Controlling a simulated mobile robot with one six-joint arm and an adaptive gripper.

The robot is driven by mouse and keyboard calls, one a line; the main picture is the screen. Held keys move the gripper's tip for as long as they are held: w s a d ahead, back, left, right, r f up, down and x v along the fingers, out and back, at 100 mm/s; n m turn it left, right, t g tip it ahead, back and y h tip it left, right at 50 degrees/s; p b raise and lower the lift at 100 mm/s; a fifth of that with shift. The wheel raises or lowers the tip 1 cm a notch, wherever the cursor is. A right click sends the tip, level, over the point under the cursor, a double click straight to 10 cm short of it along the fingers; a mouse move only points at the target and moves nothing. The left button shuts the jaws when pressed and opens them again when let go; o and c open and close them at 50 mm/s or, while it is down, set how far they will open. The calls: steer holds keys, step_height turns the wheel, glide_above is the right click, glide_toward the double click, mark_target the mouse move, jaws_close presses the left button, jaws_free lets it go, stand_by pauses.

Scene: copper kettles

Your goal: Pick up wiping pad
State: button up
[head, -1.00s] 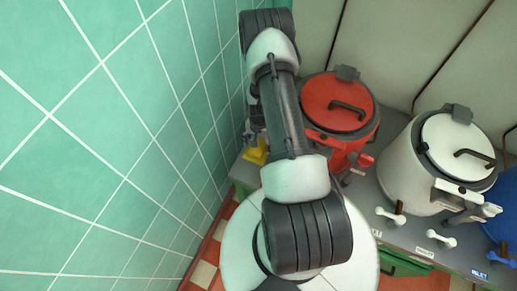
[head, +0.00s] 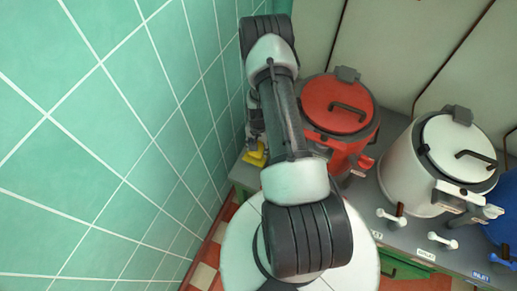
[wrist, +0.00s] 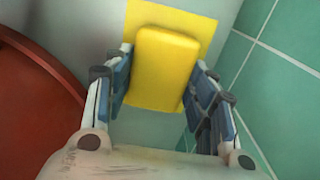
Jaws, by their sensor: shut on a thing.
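The wiping pad (wrist: 163,70) is a yellow block with rounded edges. In the wrist view it sits between the two blue-padded fingers of my gripper (wrist: 160,95), which is shut on it. A flat yellow patch (wrist: 195,20) shows on the grey surface behind the pad. In the head view only a bit of yellow (head: 255,155) shows, beside my arm at the left end of the counter. My arm hides most of the gripper there, and I cannot tell how far the pad is above the surface.
A red kettle (head: 340,105) stands close to the right of my arm. A white kettle (head: 410,170) and a blue kettle (head: 500,230) stand further right on the grey counter (head: 395,222). A green tiled wall (head: 110,130) runs close along the left.

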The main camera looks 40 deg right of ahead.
steer(key=shift+r, duration=0.1)
step_height(320, 180, up, 20)
steer(key=p, duration=0.6)
